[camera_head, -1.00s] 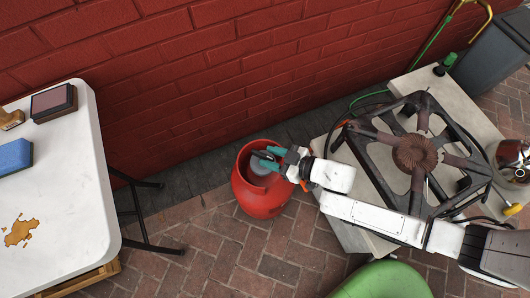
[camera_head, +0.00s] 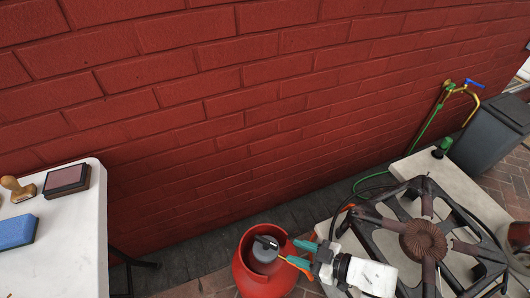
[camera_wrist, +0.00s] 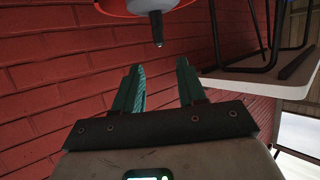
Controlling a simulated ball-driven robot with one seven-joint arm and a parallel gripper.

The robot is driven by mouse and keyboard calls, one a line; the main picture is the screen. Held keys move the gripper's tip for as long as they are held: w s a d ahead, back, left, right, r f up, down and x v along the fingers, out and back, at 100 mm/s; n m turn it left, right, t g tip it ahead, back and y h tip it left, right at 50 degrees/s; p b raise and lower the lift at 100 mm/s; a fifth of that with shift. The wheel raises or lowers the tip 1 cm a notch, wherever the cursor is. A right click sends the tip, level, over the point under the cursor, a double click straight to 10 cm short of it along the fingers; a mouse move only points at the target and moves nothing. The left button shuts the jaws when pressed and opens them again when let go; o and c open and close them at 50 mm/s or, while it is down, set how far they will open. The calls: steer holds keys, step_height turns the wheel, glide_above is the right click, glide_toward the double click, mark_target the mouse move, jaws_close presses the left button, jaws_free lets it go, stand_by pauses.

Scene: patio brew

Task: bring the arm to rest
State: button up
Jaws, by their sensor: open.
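My gripper (camera_head: 303,256) is open and empty in the head view, just right of the top of a red gas cylinder (camera_head: 246,279). Its teal fingers also show apart in the wrist view (camera_wrist: 160,88), with nothing between them. The cylinder's grey regulator (camera_head: 265,250) sits inside the collar. In the wrist view the red cylinder (camera_wrist: 118,8) and a dark nozzle (camera_wrist: 157,28) show at the top edge, beyond the fingers.
A black burner stand (camera_head: 420,240) on a stone slab is right of my gripper. A white table (camera_head: 70,255) with a blue sponge (camera_head: 18,242), a brush block (camera_head: 67,180) and a wooden-handled stamp (camera_head: 17,189) is at left. A red brick wall (camera_head: 250,110) stands behind.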

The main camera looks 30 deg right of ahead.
steer(key=shift+r, duration=0.1)
steer(key=s+d+r+m+g+h+p, duration=0.1)
steer(key=s+r+m+g+h+p, duration=0.2)
steer(key=s+r+g+p, duration=0.2)
steer(key=s+d+r+m+g+h+p, duration=0.1)
steer(key=s+r+g+p, duration=0.4)
steer(key=r, duration=0.6)
steer(key=shift+s+d+r+m+g+h, duration=0.15)
steer(key=shift+d+m+g+h, duration=0.15)
steer(key=shift+m+g+h, duration=0.55)
steer(key=shift+t+h, duration=0.25)
steer(key=shift+h, duration=0.1)
